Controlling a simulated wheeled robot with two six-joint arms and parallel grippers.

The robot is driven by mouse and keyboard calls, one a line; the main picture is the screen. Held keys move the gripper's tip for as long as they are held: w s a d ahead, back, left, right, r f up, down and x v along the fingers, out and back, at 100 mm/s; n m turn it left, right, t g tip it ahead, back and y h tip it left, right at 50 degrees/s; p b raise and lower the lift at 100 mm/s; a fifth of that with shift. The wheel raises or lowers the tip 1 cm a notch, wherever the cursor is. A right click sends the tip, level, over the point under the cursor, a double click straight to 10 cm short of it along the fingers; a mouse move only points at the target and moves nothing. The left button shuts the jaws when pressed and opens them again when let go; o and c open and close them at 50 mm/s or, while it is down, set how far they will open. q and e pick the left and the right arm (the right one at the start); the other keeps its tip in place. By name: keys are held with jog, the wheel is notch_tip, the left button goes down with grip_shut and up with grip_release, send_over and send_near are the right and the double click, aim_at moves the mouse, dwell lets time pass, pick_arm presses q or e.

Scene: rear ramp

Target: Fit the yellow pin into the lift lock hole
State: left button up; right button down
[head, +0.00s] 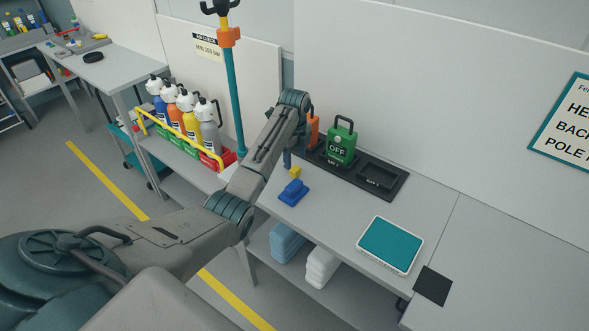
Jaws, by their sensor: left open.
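A small yellow piece (295,172), which looks like the yellow pin, is on the grey bench just behind a blue block (293,192). It is small and partly covered, so I cannot tell its full shape. My left arm reaches across from the lower left, and its wrist bends down over the bench. My left gripper (293,158) is open, close above the yellow piece; its fingers are mostly hidden by the wrist. I cannot tell whether they touch the piece. I cannot make out the lift lock hole. My right gripper is not in view.
A green case marked OFF (341,145) stands in a black tray (395,190), beside an orange part (313,131). A teal-screened tablet (390,245) lies to the right on the bench. Several bottles (188,118) stand behind a yellow rail at left. The bench between block and tablet is clear.

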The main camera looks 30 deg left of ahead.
aim_at(294, 168)
pick_arm(q)
jog(key=f+p, duration=0.1)
jog(key=f, duration=0.1)
jog(key=f+p, duration=0.1)
jog(key=f, duration=0.1)
jog(key=shift+w+a+f, duration=0.15)
jog(key=shift+a, duration=0.05)
jog(key=shift+f, duration=0.75)
jog(key=c, duration=1.1)
jog(key=shift+o, duration=0.2)
jog(key=shift+r, duration=0.15)
